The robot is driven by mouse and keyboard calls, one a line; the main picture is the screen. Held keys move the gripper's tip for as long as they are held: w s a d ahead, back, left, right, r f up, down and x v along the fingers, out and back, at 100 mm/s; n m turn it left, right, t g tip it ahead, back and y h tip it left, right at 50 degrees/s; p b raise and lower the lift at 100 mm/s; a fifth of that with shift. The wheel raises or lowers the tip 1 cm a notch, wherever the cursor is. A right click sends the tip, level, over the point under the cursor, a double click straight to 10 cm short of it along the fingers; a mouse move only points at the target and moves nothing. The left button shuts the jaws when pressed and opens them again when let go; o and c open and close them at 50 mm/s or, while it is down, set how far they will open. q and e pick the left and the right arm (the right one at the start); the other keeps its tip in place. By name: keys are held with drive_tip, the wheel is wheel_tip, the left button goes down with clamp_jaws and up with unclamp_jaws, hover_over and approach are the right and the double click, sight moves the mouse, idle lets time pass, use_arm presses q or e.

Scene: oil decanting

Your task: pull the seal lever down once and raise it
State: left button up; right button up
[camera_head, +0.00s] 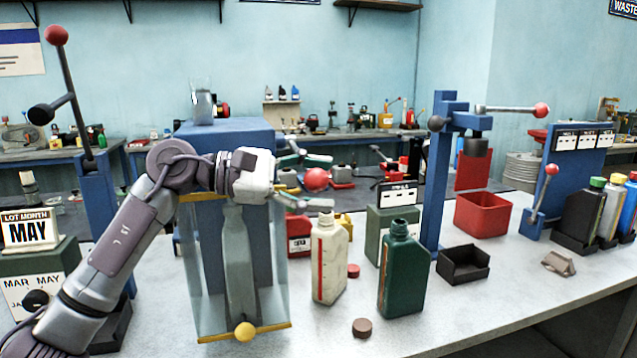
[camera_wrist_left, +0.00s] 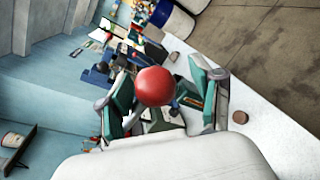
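My left gripper (camera_head: 312,180) reaches in from the left, in front of the blue machine (camera_head: 262,135) with a clear guard. Its teal-padded fingers are apart, with a red ball knob (camera_head: 317,179) between them. The blue press (camera_head: 436,170) at centre right has a roughly level metal lever (camera_head: 508,108) with a red ball. I cannot tell which lever is the seal lever. My right gripper is out of view.
A cream bottle (camera_head: 329,258) and an open green bottle (camera_head: 402,272) stand below and right of my gripper. A brown cap (camera_head: 362,327) lies in front. A black tray (camera_head: 463,264) and red bin (camera_head: 483,214) stand by the press. The table's front right is mostly clear.

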use_arm(q)
drive_tip(key=shift+w+f, duration=0.1)
drive_tip(key=v, duration=1.2)
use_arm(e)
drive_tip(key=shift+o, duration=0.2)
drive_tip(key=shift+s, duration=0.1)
